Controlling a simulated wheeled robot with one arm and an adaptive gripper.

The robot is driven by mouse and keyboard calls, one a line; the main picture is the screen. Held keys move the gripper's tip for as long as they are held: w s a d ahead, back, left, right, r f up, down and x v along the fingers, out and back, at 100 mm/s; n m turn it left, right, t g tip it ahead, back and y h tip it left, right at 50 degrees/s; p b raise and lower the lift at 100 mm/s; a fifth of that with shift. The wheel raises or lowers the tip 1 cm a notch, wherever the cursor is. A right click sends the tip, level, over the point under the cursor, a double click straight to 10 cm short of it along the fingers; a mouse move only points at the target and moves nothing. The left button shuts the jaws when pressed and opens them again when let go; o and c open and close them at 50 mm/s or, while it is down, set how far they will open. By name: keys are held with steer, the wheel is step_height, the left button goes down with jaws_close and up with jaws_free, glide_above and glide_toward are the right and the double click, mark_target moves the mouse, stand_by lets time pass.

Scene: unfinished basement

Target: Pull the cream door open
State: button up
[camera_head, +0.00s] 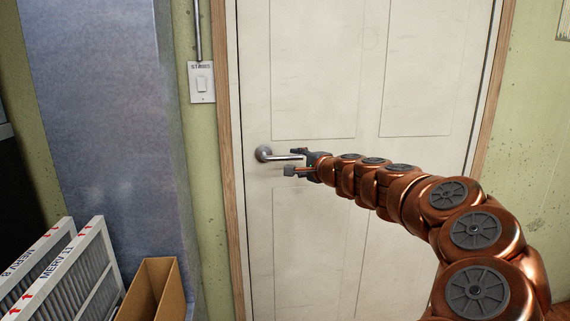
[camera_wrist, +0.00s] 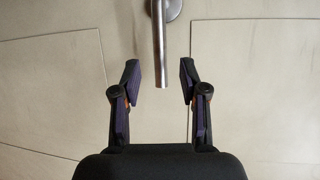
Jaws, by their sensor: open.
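The cream door (camera_head: 315,220) stands shut in its wooden frame, with raised panels and a silver lever handle (camera_head: 277,155) at its left side. In the wrist view the handle (camera_wrist: 160,45) points down from its round base, and its free end lies between and just past the two fingertips. My gripper (camera_head: 293,162) is open at the free end of the lever, with one finger above it and one below. In the wrist view my gripper (camera_wrist: 160,78) shows a gap on both sides of the lever, so it is not clamped.
A grey metal duct (camera_head: 105,120) stands further left. Air filters (camera_head: 75,275) and an open cardboard box (camera_head: 152,290) stand at the lower left, near the door's hinge-free side.

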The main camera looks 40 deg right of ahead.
mark_target(286, 158)
steer(key=shift+x, duration=3.5)
steer(key=shift+a, duration=0.15)
steer(key=shift+c, duration=0.3)
jaws_close()
